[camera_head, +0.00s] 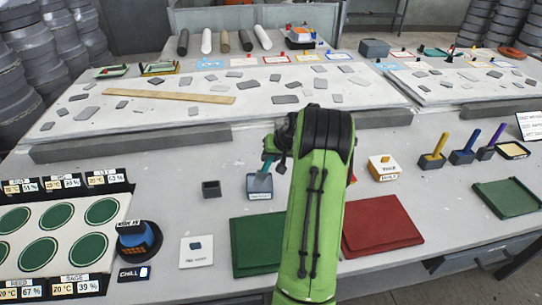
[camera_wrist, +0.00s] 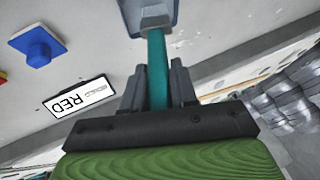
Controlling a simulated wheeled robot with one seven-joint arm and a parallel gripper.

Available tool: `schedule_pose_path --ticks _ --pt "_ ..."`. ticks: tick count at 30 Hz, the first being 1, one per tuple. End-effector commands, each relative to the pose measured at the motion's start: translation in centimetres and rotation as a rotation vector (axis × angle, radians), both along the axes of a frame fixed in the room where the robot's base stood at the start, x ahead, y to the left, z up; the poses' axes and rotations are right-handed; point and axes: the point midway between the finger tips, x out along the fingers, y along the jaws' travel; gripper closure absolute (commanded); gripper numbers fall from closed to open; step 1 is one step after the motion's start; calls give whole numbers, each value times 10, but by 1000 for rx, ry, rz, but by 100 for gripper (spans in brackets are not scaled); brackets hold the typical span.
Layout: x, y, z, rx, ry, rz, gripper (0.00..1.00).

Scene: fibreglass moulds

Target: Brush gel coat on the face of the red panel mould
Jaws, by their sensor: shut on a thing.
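The red panel mould (camera_head: 382,226) lies flat on the near bench, right of my arm, which hides its left part. My gripper (camera_head: 274,158) is left of it and farther back, partly hidden by my wrist. It is shut on the teal handle (camera_head: 266,164) of a brush whose lower end is at a small grey holder (camera_head: 260,191). In the wrist view, the fingers (camera_wrist: 157,88) close on either side of the teal handle (camera_wrist: 156,65), which runs to a grey-blue piece at the top edge. I cannot tell whether the brush is clear of the holder.
A green panel (camera_head: 258,246) lies left of my arm. A yellow-and-white box (camera_head: 384,167) stands behind the red panel. Other coloured handles stand in holders (camera_head: 432,161) at right, near a green tray (camera_head: 507,198). A RED sign (camera_wrist: 80,97) shows in the wrist view.

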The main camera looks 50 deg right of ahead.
Motion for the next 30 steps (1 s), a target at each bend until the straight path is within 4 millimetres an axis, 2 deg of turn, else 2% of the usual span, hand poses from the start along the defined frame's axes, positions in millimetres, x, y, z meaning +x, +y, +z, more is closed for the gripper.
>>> schedule_pose_path --ticks 4,24,30 --pt "-1 0 6 3 3 0 100" --pt "0 0 70 0 1 1 100" --pt "0 0 70 1 1 1 100"
